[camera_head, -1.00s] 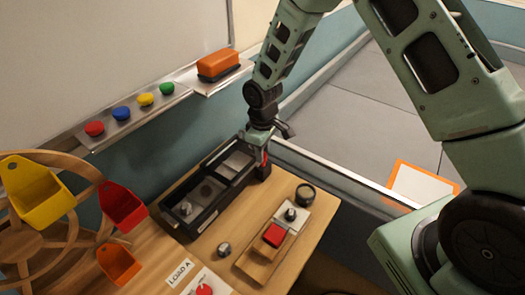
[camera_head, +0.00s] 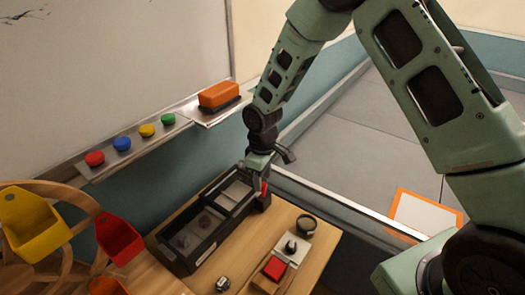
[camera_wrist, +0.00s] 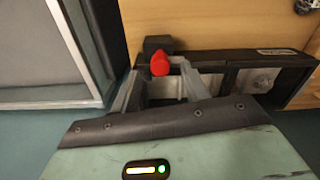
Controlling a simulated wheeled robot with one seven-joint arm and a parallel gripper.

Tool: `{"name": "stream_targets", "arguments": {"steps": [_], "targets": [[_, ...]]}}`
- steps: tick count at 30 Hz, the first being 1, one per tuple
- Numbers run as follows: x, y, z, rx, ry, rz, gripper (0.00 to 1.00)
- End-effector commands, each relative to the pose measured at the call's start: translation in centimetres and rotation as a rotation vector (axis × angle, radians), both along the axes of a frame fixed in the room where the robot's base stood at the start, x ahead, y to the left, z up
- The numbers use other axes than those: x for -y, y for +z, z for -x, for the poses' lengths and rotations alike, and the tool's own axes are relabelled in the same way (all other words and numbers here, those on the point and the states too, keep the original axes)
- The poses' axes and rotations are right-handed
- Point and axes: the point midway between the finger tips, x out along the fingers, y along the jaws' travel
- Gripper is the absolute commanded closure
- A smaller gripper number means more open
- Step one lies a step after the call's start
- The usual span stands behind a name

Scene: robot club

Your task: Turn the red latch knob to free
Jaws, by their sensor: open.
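The red latch knob (camera_wrist: 160,62) sits on a black block at the end of a long black box (camera_wrist: 232,74). In the wrist view it lies between the fingers of my gripper (camera_wrist: 160,82), with a gap visible on its left and less room on its right. My gripper is open. In the head view the knob (camera_head: 264,188) shows as a small red patch just below my gripper (camera_head: 261,174) at the box's far right end. The box (camera_head: 208,245) lies on the wooden table. I cannot tell whether a finger touches the knob.
A whiteboard tray (camera_head: 122,150) with coloured magnets and an orange eraser (camera_head: 218,95) is behind the box. A wheel with yellow and red bins (camera_head: 120,238) stands at left. A wooden block with a red button (camera_head: 275,268) and a dark round cup (camera_head: 306,226) are in front.

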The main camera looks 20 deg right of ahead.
Motion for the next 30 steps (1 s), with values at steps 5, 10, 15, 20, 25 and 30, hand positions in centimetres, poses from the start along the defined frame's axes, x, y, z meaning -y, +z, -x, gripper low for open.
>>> {"name": "stream_targets", "arguments": {"steps": [5, 10, 15, 20, 25, 30], "targets": [[0.0, 4.0, -0.1, 0.006, -0.002, -0.002, 0.55], [0.0, 8.1, -0.2, 0.007, -0.002, -0.001, 0.55], [0.1, 11.7, -0.1, 0.006, -0.002, -0.001, 0.55], [0.0, 14.1, -0.1, 0.004, 0.0, -0.001, 0.55], [0.0, 15.3, 0.0, 0.001, 0.0, -0.001, 0.55], [0.1, 15.5, 0.0, 0.0, 0.0, 0.0, 0.55]]}}
